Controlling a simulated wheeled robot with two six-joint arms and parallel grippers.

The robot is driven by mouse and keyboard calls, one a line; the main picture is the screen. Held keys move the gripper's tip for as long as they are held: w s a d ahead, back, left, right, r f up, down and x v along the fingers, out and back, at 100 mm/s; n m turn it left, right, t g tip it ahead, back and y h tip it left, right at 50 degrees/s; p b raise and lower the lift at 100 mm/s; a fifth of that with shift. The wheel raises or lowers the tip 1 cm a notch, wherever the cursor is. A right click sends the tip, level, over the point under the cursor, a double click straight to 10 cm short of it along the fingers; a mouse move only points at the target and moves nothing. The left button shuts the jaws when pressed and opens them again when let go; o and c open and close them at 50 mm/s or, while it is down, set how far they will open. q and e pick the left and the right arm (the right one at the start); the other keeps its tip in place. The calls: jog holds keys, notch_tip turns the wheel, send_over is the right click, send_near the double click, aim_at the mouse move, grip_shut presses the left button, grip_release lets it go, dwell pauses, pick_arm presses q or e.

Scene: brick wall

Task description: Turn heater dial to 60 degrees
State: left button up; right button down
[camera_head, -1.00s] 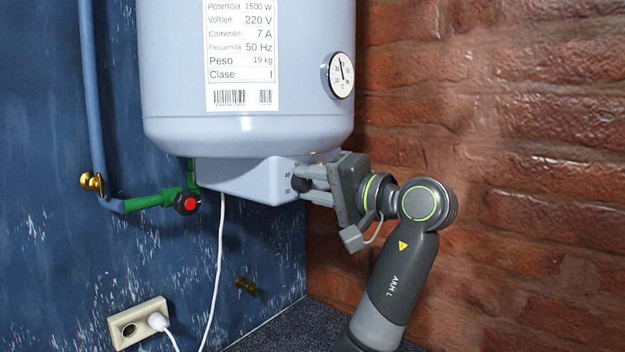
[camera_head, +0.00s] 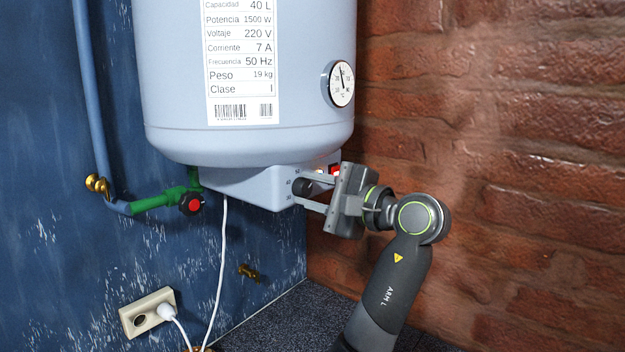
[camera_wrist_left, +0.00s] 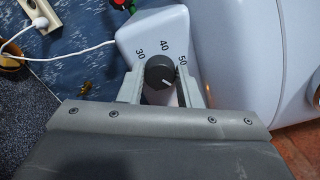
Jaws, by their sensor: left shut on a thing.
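The heater (camera_head: 250,145) is a pale blue tank with a box on its underside (camera_head: 255,187). The dark round dial (camera_head: 300,187) is on this box, and it also shows in the left wrist view (camera_wrist_left: 160,70). The numbers 30, 40 and 50 are printed around it there; 60 is not visible. A pale mark shows on the dial's lower right, but I cannot read its angle exactly. My left gripper (camera_head: 303,190) is shut on the dial, with one finger on each side in the wrist view (camera_wrist_left: 161,82). My right gripper is not in view.
A round gauge (camera_head: 341,84) is on the tank's side. A red switch (camera_head: 335,169) is beside my gripper. A green pipe (camera_head: 155,201) with a red-capped valve (camera_head: 191,203) is left. A wall socket (camera_head: 148,312) holds a white plug. The brick wall (camera_head: 500,150) is at right.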

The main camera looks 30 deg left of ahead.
pick_arm(q)
jog(key=shift+m, duration=0.4)
jog(key=shift+p, duration=0.3)
jog(key=o, duration=1)
jog(key=shift+c, duration=0.2)
jog(key=shift+d+f, duration=0.1)
jog(key=shift+d, duration=0.2)
jog(key=s+d+b, duration=0.1)
jog(key=d+b, duration=0.6)
jog(key=d, duration=1)
jog(key=shift+b, duration=0.3)
